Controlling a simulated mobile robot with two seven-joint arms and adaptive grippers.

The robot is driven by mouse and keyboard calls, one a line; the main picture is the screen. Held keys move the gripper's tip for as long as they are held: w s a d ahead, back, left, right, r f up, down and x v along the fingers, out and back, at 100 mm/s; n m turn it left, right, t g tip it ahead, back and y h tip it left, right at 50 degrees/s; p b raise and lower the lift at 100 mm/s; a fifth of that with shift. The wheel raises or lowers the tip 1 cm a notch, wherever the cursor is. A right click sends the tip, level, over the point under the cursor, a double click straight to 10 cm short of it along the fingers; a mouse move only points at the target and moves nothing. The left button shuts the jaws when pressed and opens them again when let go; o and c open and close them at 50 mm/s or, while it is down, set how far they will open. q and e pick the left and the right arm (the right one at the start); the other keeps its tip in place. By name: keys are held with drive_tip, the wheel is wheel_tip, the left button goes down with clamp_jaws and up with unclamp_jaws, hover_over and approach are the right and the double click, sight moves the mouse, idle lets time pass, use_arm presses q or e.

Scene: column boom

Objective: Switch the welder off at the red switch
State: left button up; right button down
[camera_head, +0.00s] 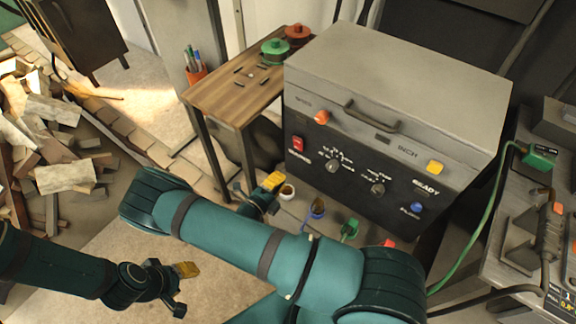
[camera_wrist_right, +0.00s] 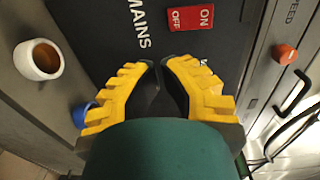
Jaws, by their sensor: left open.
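The welder is a grey-topped box with a dark front panel (camera_head: 345,190). Its red rocker switch (camera_head: 298,143) sits at the panel's left, above the MAINS label. In the right wrist view the switch (camera_wrist_right: 191,18) shows ON and OFF lettering; which side is pressed I cannot tell. My right gripper (camera_head: 273,181) is in front of the panel's lower left, below the switch. In the wrist view its yellow fingertips (camera_wrist_right: 157,63) are close together with nothing between them, short of the switch and apart from it in the picture. My left gripper (camera_head: 182,285) is open and empty at lower left.
An orange knob (camera_head: 322,117), a yellow button (camera_head: 435,167) and a blue button (camera_head: 417,207) are on the panel. A white cup (camera_head: 287,192) stands before it. A wooden side table (camera_head: 240,85) is left; a bench with a green cable (camera_head: 470,240) is right.

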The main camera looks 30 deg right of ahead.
drive_tip(key=shift+f+v, duration=0.15)
drive_tip(key=shift+v, duration=0.65)
drive_tip(key=shift+f+v, duration=0.1)
drive_tip(key=shift+v, duration=0.7)
